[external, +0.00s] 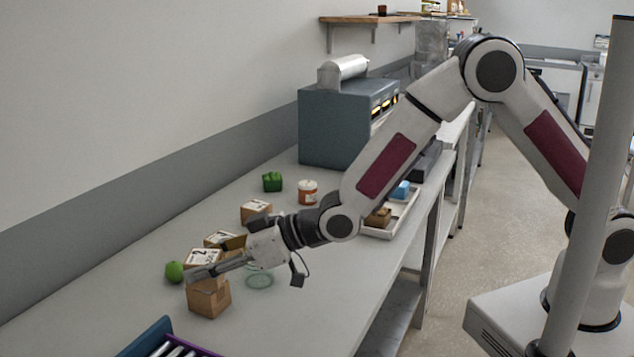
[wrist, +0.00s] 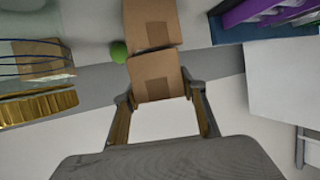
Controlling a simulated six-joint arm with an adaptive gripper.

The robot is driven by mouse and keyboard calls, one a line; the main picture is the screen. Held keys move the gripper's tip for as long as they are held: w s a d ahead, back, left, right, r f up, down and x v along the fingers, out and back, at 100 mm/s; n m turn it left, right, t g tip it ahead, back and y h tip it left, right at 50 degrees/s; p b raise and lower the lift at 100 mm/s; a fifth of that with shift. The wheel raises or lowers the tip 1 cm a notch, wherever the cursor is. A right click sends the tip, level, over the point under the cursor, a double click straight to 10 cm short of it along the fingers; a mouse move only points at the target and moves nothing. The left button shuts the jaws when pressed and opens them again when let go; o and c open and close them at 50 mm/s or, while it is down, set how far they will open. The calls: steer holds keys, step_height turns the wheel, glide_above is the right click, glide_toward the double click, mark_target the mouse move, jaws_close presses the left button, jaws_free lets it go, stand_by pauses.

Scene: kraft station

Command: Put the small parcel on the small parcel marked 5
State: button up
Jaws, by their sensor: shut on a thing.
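My gripper (external: 205,268) reaches in low from the right and is shut on a small brown parcel (external: 205,256). The white label on its top appears to read 2. In the wrist view, the held parcel (wrist: 157,76) sits between my two fingers. Another small parcel (external: 208,302) is directly below it on the table. It also shows just beyond the held one in the wrist view (wrist: 150,20). The two look stacked and touching, or nearly so. The lower parcel's top is covered, so I cannot read its mark.
A green ball (external: 174,271) lies close left of the stack. Other labelled parcels (external: 219,238) (external: 256,210) stand behind. A round wire or glass item (external: 260,280) is right of the stack. A purple-edged crate (external: 170,340) is in front. A white tray (external: 377,232) is farther right.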

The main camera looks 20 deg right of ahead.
steer(key=shift+f, duration=0.25)
steer(key=o, duration=1.3)
steer(key=shift+r, duration=0.2)
steer(key=v, duration=1.2)
steer(key=shift+s, duration=0.1)
steer(key=shift+f, duration=0.1)
